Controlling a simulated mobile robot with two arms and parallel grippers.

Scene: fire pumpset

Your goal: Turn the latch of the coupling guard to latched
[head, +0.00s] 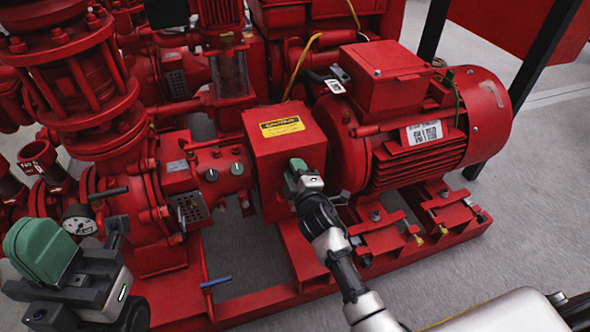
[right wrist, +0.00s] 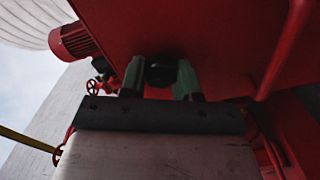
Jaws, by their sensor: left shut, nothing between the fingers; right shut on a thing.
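The coupling guard (head: 282,147) is a red box with a yellow warning label, between the pump and the red motor. The latch's turn angle cannot be told. My left gripper (head: 40,245) is shut and empty at the lower left, apart from the guard.
The red motor (head: 425,115) stands right of the guard. The red base frame (head: 260,302) runs along the front. Grey floor is free at the right.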

